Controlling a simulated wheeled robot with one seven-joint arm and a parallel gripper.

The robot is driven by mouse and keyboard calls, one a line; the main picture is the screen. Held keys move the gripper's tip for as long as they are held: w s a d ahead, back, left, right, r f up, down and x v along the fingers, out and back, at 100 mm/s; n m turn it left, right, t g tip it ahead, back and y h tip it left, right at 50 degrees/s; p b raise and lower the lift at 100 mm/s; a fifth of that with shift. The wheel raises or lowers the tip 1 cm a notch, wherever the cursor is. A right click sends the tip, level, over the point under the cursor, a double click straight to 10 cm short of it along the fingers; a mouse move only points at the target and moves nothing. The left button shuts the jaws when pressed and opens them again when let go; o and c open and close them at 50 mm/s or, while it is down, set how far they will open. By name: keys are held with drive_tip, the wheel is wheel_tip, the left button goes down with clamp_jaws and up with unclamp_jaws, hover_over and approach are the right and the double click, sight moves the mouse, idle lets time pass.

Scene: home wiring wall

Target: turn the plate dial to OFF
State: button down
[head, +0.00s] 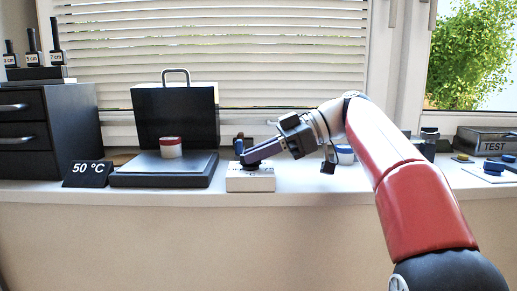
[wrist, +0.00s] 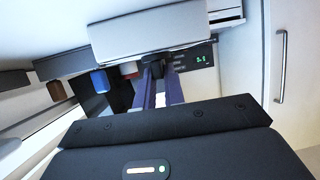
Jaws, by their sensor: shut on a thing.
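The plate dial is a small dark knob on top of a white box (head: 250,184), just right of the black plate (head: 160,177) on the counter. My gripper (head: 243,155) reaches in from the right, its fingers low over the box and shut on the dial, which they mostly hide. The dial's setting and the box lettering are too small or covered to read.
A 50 °C sign (head: 87,174) and black drawers (head: 52,132) are at left. A TEST box (head: 485,140) and blue-topped items are at right.

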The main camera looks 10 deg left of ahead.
drive_tip(key=shift+w+f+n+g+h, duration=0.1)
drive_tip(key=shift+f+n+g+h, duration=0.15)
drive_tip(key=shift+n+g+h, duration=0.25)
drive_tip(key=c, duration=1.5)
unclamp_jaws()
drive_tip(key=shift+r, duration=0.1)
drive_tip(key=shift+r, duration=0.1)
